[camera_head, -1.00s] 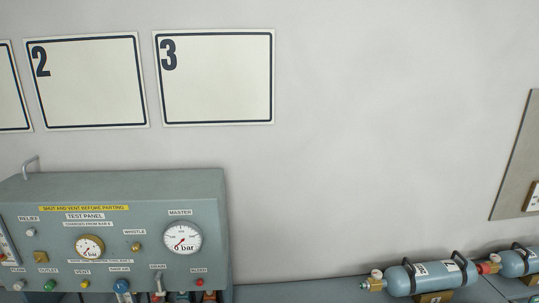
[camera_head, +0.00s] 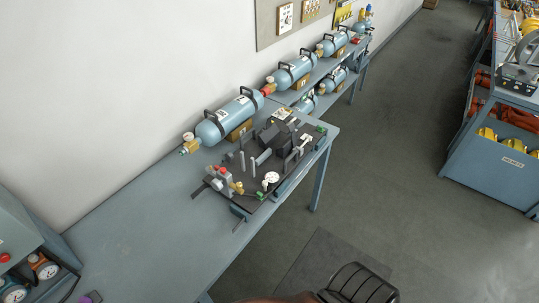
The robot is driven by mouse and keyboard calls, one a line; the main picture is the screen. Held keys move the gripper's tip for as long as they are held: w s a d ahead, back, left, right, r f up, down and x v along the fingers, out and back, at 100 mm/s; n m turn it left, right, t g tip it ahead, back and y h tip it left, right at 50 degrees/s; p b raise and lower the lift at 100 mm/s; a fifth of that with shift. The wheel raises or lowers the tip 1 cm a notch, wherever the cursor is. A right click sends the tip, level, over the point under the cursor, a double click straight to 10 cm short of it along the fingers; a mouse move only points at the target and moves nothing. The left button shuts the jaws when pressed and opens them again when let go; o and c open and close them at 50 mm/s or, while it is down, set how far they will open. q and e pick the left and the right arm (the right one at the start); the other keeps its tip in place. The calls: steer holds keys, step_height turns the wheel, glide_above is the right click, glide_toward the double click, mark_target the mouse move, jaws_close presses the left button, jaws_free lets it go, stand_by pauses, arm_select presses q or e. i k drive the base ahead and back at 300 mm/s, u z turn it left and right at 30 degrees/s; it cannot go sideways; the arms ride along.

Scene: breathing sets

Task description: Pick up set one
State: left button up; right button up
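A breathing set with a dark flat backplate (camera_head: 235,185) lies on the blue-grey bench (camera_head: 150,205), near its right end. Straps, a small white gauge (camera_head: 271,178) and red and yellow fittings show on it. Behind it, against the wall, a blue cylinder (camera_head: 232,118) with black handles lies on a wooden block. I cannot read a number that marks either as set one. Neither of my grippers is in view.
More blue cylinders (camera_head: 294,72) lie farther along the wall. The grey test panel (camera_head: 22,232) stands at lower left. A blue cart (camera_head: 495,165) with yellow items stands at right. Open floor (camera_head: 395,160) lies between. A black ribbed object (camera_head: 360,284) shows at the bottom edge.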

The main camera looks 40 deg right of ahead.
mark_target(270, 146)
steer(key=z, duration=3.25)
steer(key=i, duration=2)
steer(key=u, duration=2.8)
